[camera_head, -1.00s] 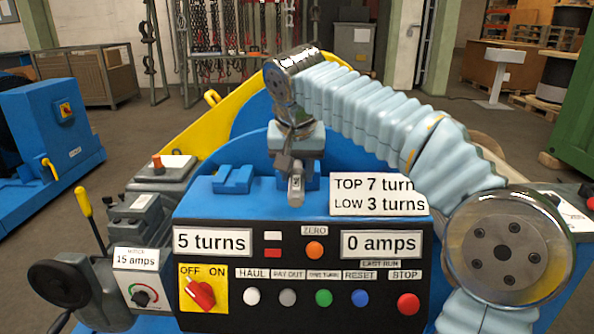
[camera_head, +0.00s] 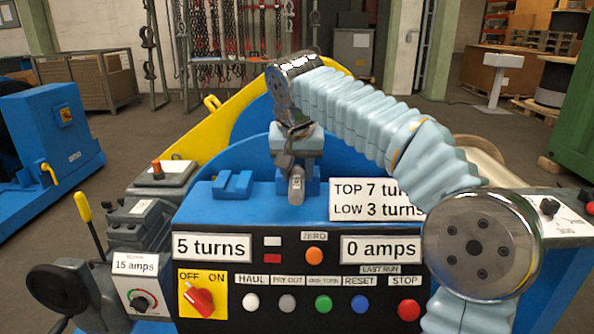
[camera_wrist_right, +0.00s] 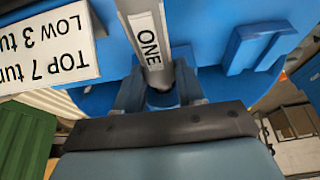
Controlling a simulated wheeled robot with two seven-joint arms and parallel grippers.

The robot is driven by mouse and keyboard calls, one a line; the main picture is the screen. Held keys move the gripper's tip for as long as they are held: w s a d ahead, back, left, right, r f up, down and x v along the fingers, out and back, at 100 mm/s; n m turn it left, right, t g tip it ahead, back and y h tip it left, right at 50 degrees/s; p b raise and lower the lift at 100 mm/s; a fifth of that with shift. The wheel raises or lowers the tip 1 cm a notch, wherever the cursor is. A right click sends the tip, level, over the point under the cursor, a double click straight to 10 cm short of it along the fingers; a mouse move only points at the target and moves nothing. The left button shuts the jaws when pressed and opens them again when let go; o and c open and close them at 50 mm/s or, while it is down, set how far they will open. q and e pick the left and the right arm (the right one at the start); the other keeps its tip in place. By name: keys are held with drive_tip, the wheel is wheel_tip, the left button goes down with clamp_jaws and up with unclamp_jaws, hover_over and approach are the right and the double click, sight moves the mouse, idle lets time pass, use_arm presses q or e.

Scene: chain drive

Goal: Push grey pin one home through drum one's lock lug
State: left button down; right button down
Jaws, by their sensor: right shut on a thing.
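Grey pin one (camera_head: 296,188) shows in the head view above the panel's back edge, its near end towards me. In the right wrist view the pin (camera_wrist_right: 147,42) carries a white label reading ONE. My right gripper (camera_wrist_right: 160,96) is shut on the pin; in the head view the gripper (camera_head: 296,165) hangs over it. A blue bracket (camera_head: 313,182) stands right behind the pin, partly hidden by pin and gripper. The blue drum disc (camera_head: 350,158) rises behind. Whether the pin passes through a lug hole cannot be seen. My left gripper is not in view.
An empty blue slotted block (camera_head: 233,184) sits left of the pin. A white sign (camera_head: 372,200) stands at right, partly behind my arm. The control panel (camera_head: 300,262) with knob and buttons lies in front. A yellow guard (camera_head: 215,130) slopes behind.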

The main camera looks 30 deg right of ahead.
drive_tip(key=shift+w+d, duration=0.3)
drive_tip(key=shift+w, duration=0.25)
drive_tip(key=c, duration=0.6)
unclamp_jaws()
drive_tip(key=shift+c, duration=0.2)
drive_tip(key=shift+o, duration=0.2)
drive_tip(key=v, duration=1.4)
